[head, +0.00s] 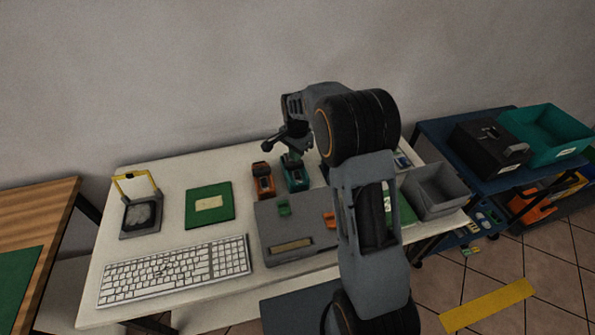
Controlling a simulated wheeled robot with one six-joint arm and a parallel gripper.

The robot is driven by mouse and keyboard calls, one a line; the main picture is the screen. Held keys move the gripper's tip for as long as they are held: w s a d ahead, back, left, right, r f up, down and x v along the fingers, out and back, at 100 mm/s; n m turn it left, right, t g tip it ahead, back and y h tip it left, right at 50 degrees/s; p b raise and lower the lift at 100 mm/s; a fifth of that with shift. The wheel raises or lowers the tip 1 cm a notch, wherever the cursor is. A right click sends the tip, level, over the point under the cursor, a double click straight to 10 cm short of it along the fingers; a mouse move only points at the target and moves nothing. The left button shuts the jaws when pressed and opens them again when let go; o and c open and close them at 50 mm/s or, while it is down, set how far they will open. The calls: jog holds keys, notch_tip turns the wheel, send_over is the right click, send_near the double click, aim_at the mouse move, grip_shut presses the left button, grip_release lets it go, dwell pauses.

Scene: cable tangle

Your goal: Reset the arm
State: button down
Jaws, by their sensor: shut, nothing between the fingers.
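My arm rises from the bottom right of the head view and folds over the right half of the white table (170,257). My gripper (270,148) is at the arm's far end, pointing left. It is shut and empty, above the back part of the table. An orange-and-dark device (263,180) and a teal-and-dark device (295,175) stand below it on the table. My arm hides part of the table's right side.
A white keyboard (175,272), a green board (209,205), a yellow-framed stand (140,215) and a grey case (290,240) lie on the table. A grey bin (440,190) is at its right end. A blue cart with a black box (490,145) and teal crate (548,135) stands right.

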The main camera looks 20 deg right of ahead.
jog(key=shift+r, duration=0.15)
dwell(0.5)
jog(key=shift+n, duration=0.6)
jog(key=s+n, duration=0.1)
jog(key=s+f+n, duration=0.1)
jog(key=shift+s+f+n+g, duration=0.3)
jog(key=shift+s+n, duration=0.1)
jog(key=s+r+n+t, duration=0.2)
jog(key=s+r+n, duration=0.2)
jog(key=s+r, duration=0.3)
jog(key=s+r+n+t, duration=0.2)
jog(key=s+r+n, duration=0.2)
jog(key=s, duration=1.1)
jog(key=shift+r+t, duration=0.4)
jog(key=shift+r, duration=1.15)
